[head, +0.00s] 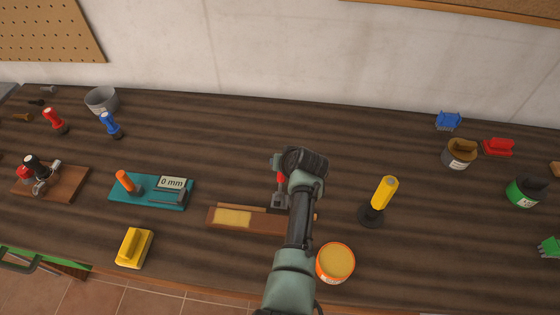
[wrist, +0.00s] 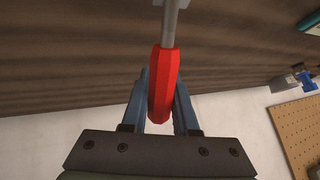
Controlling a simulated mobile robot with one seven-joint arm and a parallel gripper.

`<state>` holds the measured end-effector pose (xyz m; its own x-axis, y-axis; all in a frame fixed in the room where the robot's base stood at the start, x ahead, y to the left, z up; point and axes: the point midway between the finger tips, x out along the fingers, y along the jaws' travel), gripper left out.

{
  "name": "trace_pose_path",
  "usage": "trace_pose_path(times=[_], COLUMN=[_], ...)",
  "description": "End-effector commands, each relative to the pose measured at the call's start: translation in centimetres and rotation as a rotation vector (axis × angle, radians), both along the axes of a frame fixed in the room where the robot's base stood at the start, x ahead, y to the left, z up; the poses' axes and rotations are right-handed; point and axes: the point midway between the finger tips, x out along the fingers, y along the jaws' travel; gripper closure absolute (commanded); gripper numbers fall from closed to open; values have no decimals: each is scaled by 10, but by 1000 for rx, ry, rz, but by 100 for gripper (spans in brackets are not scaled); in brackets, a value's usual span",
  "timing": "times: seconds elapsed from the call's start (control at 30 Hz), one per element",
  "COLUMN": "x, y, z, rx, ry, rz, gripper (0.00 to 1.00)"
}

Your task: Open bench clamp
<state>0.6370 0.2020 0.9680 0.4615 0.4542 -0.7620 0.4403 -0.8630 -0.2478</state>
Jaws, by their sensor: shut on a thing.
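A red handle (wrist: 163,85) on a grey metal rod (wrist: 170,22) sits between the two blue fingers of my gripper (wrist: 161,80) in the wrist view. My gripper is shut on this handle. In the head view a small part of the red handle (head: 281,178) shows beside my wrist, with a grey metal part (head: 280,199) below it. These look like the bench clamp's lever, at a brown wooden block (head: 263,222) with a pale yellow pad (head: 232,217). My arm hides most of the clamp and the block's right part, so the jaw position cannot be told.
A teal board (head: 150,202) with an orange handle and a "0 mm" display lies left. A yellow block (head: 134,247) is front left. An orange-rimmed tub (head: 335,262) and a yellow-handled tool (head: 384,193) stand close right of my arm. The bench behind is clear.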

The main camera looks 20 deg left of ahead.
Motion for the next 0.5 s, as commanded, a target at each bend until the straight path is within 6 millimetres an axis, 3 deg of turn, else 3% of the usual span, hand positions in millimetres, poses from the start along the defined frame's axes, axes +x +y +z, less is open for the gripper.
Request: trace_pose_path(times=[0.07, 0.1, 0.23, 0.5], x=[0, 0, 0, 0], y=[0, 0, 0, 0], z=[-1, -1, -1, 0], rx=[0, 0, 0, 0], ry=[0, 0, 0, -1], rz=[-1, 0, 0, 1], gripper=[100, 69, 45, 42])
